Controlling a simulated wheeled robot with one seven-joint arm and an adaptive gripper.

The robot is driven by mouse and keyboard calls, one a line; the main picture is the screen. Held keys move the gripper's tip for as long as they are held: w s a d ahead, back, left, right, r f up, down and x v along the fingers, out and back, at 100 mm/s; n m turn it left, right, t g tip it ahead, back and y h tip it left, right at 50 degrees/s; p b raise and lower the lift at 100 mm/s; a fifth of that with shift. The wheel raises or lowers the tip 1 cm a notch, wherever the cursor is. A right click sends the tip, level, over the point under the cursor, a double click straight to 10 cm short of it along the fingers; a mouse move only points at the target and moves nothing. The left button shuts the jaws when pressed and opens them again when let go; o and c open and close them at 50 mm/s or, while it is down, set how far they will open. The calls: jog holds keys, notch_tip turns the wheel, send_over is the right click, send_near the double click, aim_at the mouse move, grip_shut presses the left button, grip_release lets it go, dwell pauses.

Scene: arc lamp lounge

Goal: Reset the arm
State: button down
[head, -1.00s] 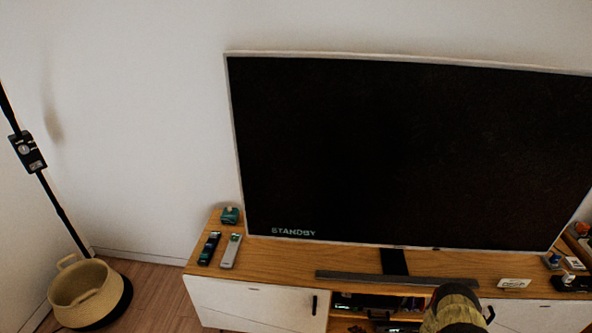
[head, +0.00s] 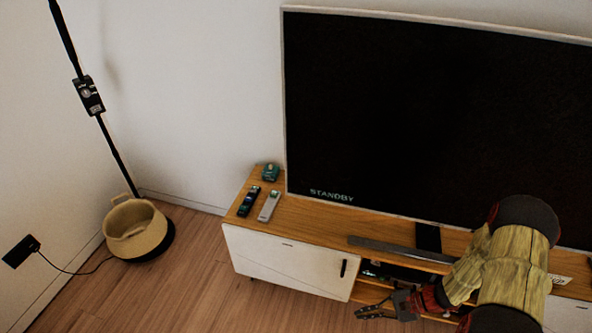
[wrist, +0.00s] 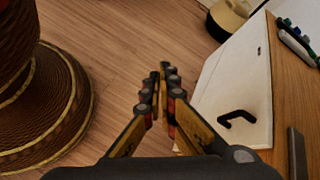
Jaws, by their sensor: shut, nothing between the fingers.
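My gripper (head: 374,311) shows in the head view at the lower right, in front of the TV cabinet's open shelf section. In the wrist view my gripper (wrist: 162,84) has its two fingers close together with nothing between them. Wood floor lies beyond the fingertips, and the cabinet's white door with its black handle (wrist: 237,118) is to their right. My arm hides part of the cabinet and the lower right of the TV in the head view.
The wooden cabinet (head: 300,212) carries a dark remote (head: 248,201), a grey remote (head: 269,205), a small teal box (head: 271,172) and a soundbar (head: 400,250). The TV (head: 430,120) reads STANDBY. A basket (head: 135,228) stands by the lamp pole (head: 117,155).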

jog(key=s+a+r+n+t+h+p, duration=0.1)
jog(key=s+r+n+h, duration=0.2)
jog(key=r, duration=1.3)
jog(key=s+a+r+n+t+h+p, duration=0.1)
jog(key=s+r+n+h, duration=0.3)
jog(key=r, duration=1.3)
jog(key=s+a+r+n+t+h+p, duration=0.1)
jog(key=s+r+n+h, duration=0.3)
jog(key=r, duration=1.3)
jog(key=shift+s+a+n+t+p, duration=0.15)
jog(key=shift+s+n+t+p, duration=0.55)
jog(key=shift+n, duration=0.5)
jog(key=c, duration=2.6)
grip_release()
jog(key=shift+w, duration=0.1)
jog(key=o, duration=0.4)
